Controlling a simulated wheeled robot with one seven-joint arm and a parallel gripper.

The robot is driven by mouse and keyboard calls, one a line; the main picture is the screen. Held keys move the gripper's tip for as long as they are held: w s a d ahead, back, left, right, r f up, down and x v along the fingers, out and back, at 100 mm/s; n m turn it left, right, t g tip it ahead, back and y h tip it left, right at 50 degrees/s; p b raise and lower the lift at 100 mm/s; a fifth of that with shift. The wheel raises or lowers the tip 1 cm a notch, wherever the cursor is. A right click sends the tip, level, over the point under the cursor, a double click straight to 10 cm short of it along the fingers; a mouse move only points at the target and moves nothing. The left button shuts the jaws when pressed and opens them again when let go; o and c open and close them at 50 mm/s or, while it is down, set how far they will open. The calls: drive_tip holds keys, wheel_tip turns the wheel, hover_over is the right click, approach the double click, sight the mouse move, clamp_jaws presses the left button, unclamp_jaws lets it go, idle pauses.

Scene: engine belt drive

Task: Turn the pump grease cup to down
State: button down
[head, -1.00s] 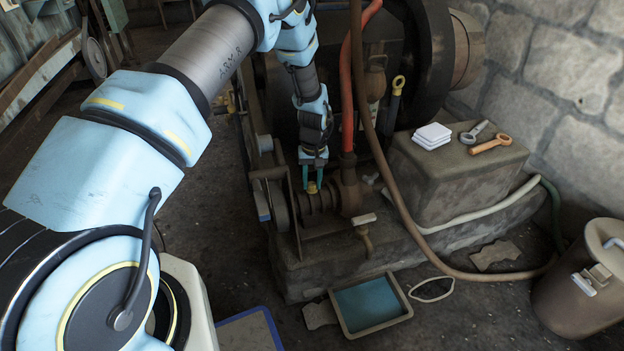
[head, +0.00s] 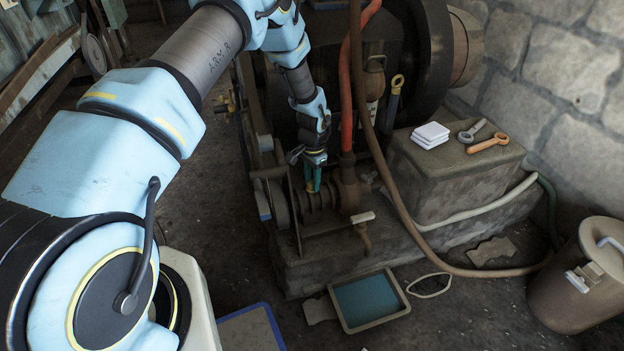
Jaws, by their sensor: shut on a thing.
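My gripper (head: 313,182) points down over the pump (head: 321,201), low on the near side of the engine. Its two green fingertips are shut on the pump grease cup, a small piece at the top of the pump. The cup is almost wholly hidden between the fingers, so I cannot tell which way it is turned.
A red hose (head: 347,95) and a brown hose (head: 392,195) run close to the right of my gripper. A tap (head: 363,228) juts out below the pump. A tray of blue liquid (head: 399,318) lies on the floor.

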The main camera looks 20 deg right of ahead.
drive_tip(key=m, duration=0.3)
drive_tip(key=shift+m, duration=0.3)
drive_tip(key=shift+m+p, duration=0.5)
drive_tip(key=shift+m, duration=1.2)
drive_tip(key=c, duration=0.5)
unclamp_jaws()
drive_tip(key=shift+c, duration=0.2)
wheel_tip(320, 180, up, 11)
drive_tip(key=p, duration=0.1)
drive_tip(key=shift+s, duration=0.2)
drive_tip(key=shift+a+f, duration=0.1)
drive_tip(key=shift+f, duration=0.05)
